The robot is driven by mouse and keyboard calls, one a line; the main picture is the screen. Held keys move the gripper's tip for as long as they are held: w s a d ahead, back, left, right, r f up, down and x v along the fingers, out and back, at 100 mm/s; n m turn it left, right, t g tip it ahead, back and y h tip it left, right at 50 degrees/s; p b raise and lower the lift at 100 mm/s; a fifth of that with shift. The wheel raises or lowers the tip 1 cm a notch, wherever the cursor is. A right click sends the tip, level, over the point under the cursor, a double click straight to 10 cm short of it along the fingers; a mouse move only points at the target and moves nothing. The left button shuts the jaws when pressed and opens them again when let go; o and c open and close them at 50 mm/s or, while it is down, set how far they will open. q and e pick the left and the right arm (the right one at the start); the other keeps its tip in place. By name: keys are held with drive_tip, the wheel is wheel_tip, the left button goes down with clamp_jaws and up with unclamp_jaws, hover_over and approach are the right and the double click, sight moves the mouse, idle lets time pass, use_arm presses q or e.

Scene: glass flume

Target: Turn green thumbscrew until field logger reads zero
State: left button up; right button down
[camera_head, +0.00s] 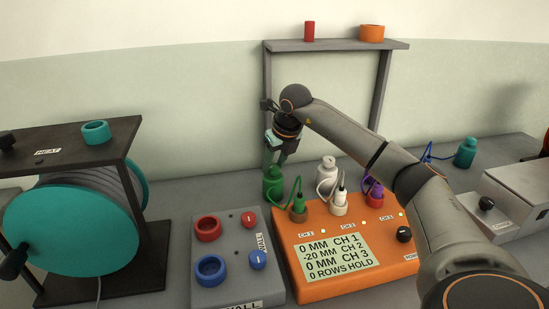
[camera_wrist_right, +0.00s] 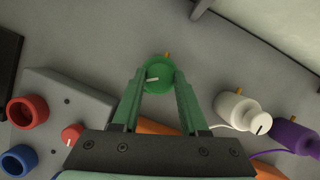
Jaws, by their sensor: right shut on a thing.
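The green thumbscrew (camera_head: 273,187) stands behind the orange field logger (camera_head: 287,252). My right gripper (camera_head: 279,160) reaches down over it from above and is shut on it. In the right wrist view the fingers (camera_wrist_right: 158,88) lie on either side of the round green top (camera_wrist_right: 158,66), which has a pale pointer line. The logger's display (camera_head: 337,257) reads 0 MM CH 1, -20 MM CH 2, 0 MM CH 3 and 0 ROWS HOLD. My left gripper is not in view.
A white thumbscrew body (camera_head: 326,171) and a purple one (camera_wrist_right: 294,135) stand to the right, with cables. A grey box with red (camera_head: 207,228) and blue (camera_head: 210,269) rings is left of the logger. A teal reel (camera_head: 75,232) stands far left, a shelf (camera_head: 335,46) behind.

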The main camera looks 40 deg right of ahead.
drive_tip(key=shift+c, duration=2.2)
unclamp_jaws()
drive_tip(key=shift+r, duration=0.15)
drive_tip(key=shift+s+r, duration=0.1)
drive_tip(key=shift+r, duration=0.25)
drive_tip(key=p+v, duration=0.1)
drive_tip(key=v, duration=1)
drive_tip(key=shift+s+r, duration=0.2)
